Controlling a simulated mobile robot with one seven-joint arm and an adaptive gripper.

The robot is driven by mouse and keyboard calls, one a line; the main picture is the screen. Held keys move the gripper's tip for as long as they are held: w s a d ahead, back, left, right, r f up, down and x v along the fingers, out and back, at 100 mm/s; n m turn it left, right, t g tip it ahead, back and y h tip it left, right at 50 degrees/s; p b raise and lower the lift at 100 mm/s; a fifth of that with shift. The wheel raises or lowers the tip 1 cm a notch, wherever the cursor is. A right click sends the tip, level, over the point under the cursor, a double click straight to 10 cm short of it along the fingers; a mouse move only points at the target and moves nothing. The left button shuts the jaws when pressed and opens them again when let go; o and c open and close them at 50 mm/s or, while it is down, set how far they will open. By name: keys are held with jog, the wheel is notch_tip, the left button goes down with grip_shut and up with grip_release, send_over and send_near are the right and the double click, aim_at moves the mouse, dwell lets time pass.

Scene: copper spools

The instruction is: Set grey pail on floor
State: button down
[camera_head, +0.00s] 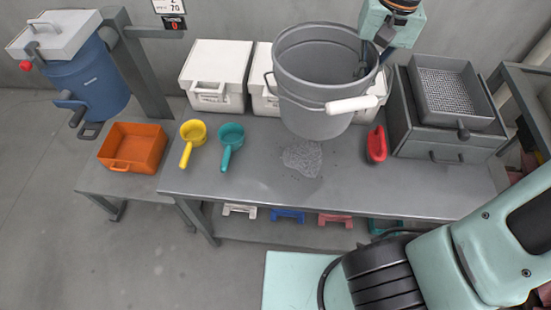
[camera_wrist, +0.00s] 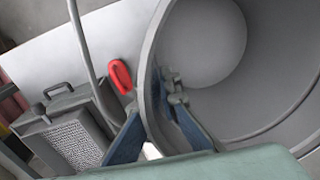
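The grey pail (camera_head: 315,95) is upright and appears empty, over the back middle of the table (camera_head: 250,185). It seems raised, but its exact height is hard to tell. Its wire bail with a white grip (camera_head: 352,104) hangs at the front. My gripper (camera_head: 372,58) is at the pail's right rim. In the wrist view, my gripper (camera_wrist: 158,125) has one blue finger inside the grey pail (camera_wrist: 240,95) and one outside, closed on its wall. The grey floor (camera_head: 110,240) is clear at the lower left; the pail's underside is hidden.
A red scoop (camera_head: 376,145), yellow ladle (camera_head: 190,140), teal ladle (camera_head: 231,145) and orange bin (camera_head: 133,147) surround it. Grey granules (camera_head: 302,157) lie below. White boxes (camera_head: 216,75), a blue drum (camera_head: 88,85) and a sieve box (camera_head: 445,100) stand behind and beside.

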aim_at(353, 94)
jog(key=shift+s+a+r, duration=0.2)
jog(key=shift+s+r, duration=0.2)
jog(key=shift+r, duration=0.1)
jog(key=shift+s+a+r, duration=0.15)
jog(key=shift+s+r, duration=0.25)
jog(key=shift+r, duration=0.1)
jog(key=shift+s+a+r+m, duration=0.1)
jog(key=shift+s+m, duration=0.15)
jog(key=shift+m, duration=0.05)
jog(key=shift+s+a, duration=0.35)
jog(key=shift+s, duration=0.1)
jog(key=shift+s+a+f, duration=0.4)
jog(key=shift+s+f, duration=0.25)
jog(key=shift+f, duration=0.15)
jog(key=s+a+f+m+p, duration=0.1)
jog(key=s+f+m, duration=0.1)
jog(key=s+f, duration=0.35)
jog(key=s+f+m, duration=0.1)
jog(key=s+f, duration=0.2)
jog(key=f, duration=0.5)
jog(key=w+a+f+b, duration=0.9)
jog(key=w+f, duration=0.2)
jog(key=f, duration=0.1)
jog(key=shift+f, duration=0.5)
